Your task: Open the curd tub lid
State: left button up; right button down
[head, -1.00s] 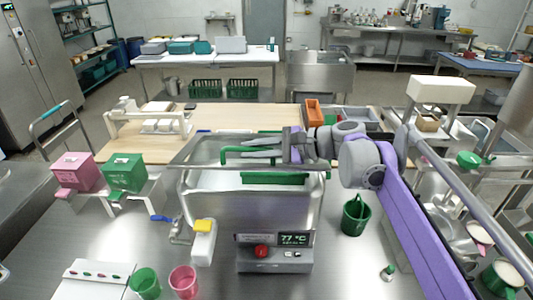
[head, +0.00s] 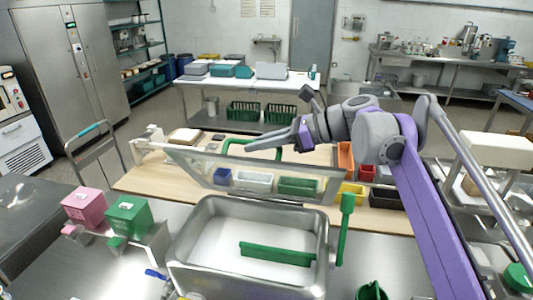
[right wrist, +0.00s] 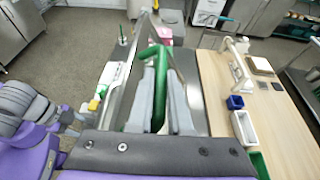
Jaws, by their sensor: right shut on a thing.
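The curd tub (head: 240,285) is a steel basin with white curd (head: 215,235) and a green bar inside. Its mouth is open. The lid (head: 205,174), a clear panel in a steel frame, stands raised along the tub's back side. Its green handle (head: 236,146) is at the top and shows between my fingers in the right wrist view (right wrist: 159,82). My right gripper (head: 268,144) is shut on this handle, above the tub's back. The fingers hide part of the handle. My left gripper is in neither view now.
Pink (head: 84,205) and green (head: 129,217) boxes stand left of the tub. A green upright lever (head: 344,228) is at its right. Behind the lid, a wooden table (head: 160,178) carries small bins, including an orange one (head: 346,160).

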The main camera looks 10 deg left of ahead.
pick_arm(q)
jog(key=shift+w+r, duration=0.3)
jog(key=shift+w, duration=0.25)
pick_arm(e)
jog(key=shift+m+g, duration=0.5)
jog(key=shift+m, duration=0.3)
jog(key=shift+w+r, duration=0.2)
jog(key=shift+w, duration=0.55)
jog(key=shift+w+r, duration=0.25)
jog(key=shift+w, duration=0.45)
jog(key=shift+w+r, duration=0.2)
jog(key=shift+w, duration=0.55)
jog(key=c, duration=0.8)
grip_release()
jog(key=shift+c, duration=0.2)
jog(key=v, duration=0.7)
jog(key=shift+d, duration=0.3)
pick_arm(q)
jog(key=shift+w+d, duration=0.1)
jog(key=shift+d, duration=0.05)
pick_arm(e)
jog(key=shift+r, duration=0.2)
